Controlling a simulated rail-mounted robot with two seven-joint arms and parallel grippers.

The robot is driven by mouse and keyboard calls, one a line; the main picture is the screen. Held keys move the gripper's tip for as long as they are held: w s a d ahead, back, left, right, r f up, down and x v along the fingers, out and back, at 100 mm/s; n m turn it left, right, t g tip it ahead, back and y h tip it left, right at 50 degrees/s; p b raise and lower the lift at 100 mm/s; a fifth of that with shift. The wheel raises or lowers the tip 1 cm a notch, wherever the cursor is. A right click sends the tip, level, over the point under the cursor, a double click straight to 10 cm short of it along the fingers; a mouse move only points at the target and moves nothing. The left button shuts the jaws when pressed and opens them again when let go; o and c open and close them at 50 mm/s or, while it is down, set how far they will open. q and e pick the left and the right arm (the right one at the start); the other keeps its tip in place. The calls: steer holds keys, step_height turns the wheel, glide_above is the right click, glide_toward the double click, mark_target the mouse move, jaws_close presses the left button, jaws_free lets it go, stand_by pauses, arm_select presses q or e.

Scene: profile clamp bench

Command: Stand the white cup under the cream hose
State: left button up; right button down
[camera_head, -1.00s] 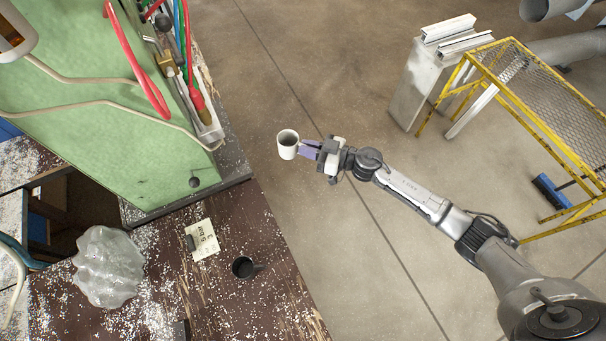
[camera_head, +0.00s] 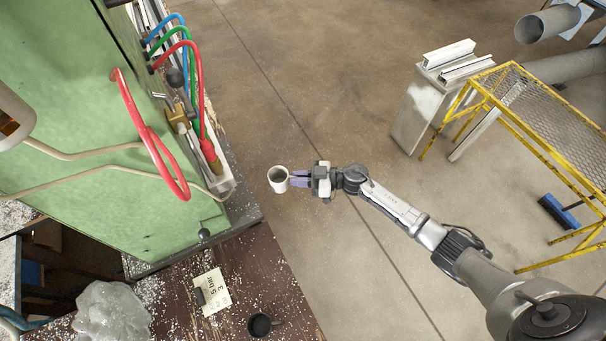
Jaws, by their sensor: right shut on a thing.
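The white cup (camera_head: 279,180) is upright, with its dark open mouth facing up. My right gripper (camera_head: 297,179) is shut on the right side of the white cup and holds it out over the floor, just right of the bench edge. The cream hose (camera_head: 92,153) runs across the green machine face, and its end is near the grey ledge at the machine's lower right corner. The cup is to the right of that hose end and apart from it. My left gripper is not in view.
The green machine (camera_head: 80,90) carries red (camera_head: 150,140), green and blue hoses. The brown bench (camera_head: 255,270) holds a dark mug (camera_head: 260,325), a paper card (camera_head: 212,292) and a clear plastic bag (camera_head: 110,312). A yellow frame (camera_head: 510,120) stands right. The floor between is clear.

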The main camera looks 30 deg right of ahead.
mark_target(278, 190)
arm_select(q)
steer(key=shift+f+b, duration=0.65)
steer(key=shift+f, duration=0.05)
arm_select(e)
steer(key=shift+w+a+f, duration=0.1)
steer(key=shift+a+f, duration=0.15)
steer(key=shift+a, duration=0.7)
steer(key=shift+w+a+f, duration=0.1)
steer(key=shift+a+f, duration=0.1)
steer(key=shift+a, duration=0.8)
steer(key=shift+a+f, duration=0.25)
steer(key=shift+a, duration=0.7)
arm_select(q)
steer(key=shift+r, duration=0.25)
arm_select(e)
steer(key=shift+a+r, duration=0.15)
steer(key=shift+a, duration=0.15)
arm_select(q)
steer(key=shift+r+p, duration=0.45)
steer(key=shift+p, duration=0.2)
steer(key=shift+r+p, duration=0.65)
arm_select(e)
steer(key=a, duration=0.6)
steer(key=shift+w+f, duration=0.25)
steer(key=shift+a, duration=0.15)
arm_select(q)
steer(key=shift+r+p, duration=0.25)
steer(key=shift+p, duration=0.05)
